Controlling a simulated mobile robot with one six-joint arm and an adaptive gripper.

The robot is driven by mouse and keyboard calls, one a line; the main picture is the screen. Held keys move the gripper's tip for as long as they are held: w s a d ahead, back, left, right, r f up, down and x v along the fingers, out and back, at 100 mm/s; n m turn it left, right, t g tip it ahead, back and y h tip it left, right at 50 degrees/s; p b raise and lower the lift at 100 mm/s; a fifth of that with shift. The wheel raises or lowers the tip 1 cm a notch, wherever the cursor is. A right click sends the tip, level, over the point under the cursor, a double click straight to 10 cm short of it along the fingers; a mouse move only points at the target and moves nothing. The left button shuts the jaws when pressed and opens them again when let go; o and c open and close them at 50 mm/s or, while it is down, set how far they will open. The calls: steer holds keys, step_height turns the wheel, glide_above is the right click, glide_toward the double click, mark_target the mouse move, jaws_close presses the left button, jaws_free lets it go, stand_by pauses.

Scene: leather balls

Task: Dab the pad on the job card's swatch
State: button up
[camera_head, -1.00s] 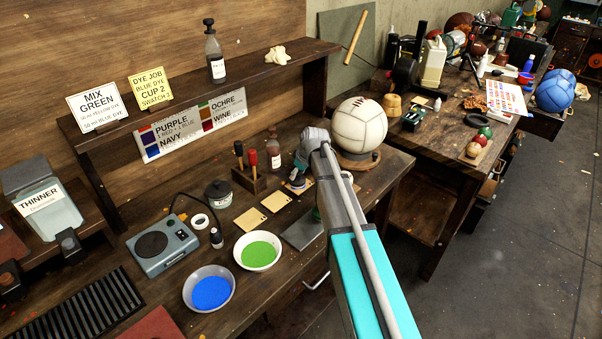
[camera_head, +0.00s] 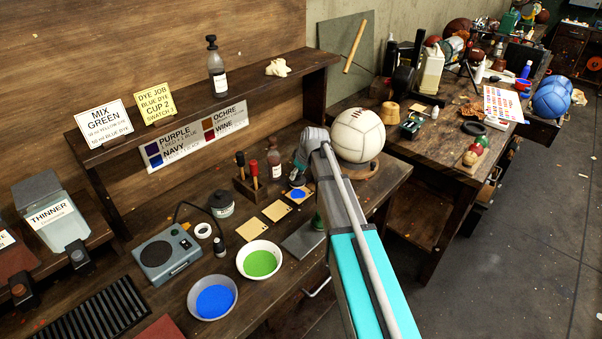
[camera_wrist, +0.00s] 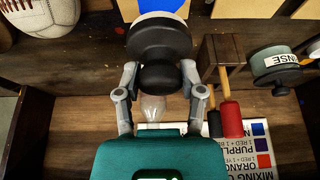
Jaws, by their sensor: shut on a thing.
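My gripper (camera_wrist: 160,82) is shut on the dark round knob of the pad (camera_wrist: 158,38). The pad's pale underside edge shows at the top of the wrist view. In the head view the gripper (camera_head: 302,168) holds the pad just above and behind the third swatch. That tan swatch (camera_head: 299,195), nearest the ball, carries a blue patch. Two plain tan swatches (camera_head: 276,211) (camera_head: 251,229) lie to its left. The yellow job card (camera_head: 153,102) on the shelf reads blue dye, cup 2, swatch 3. A bowl of blue dye (camera_head: 213,300) stands at the front.
A bowl of green dye (camera_head: 261,262) stands beside the blue one. A white ball (camera_head: 359,135) on a stand is right of my gripper. A tool block (camera_head: 248,188), a brown bottle (camera_head: 274,160) and a rinse jar (camera_head: 221,204) stand close on the left.

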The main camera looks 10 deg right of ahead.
steer(key=shift+r+p, duration=1.05)
steer(key=shift+r, duration=0.2)
steer(key=shift+d, duration=0.1)
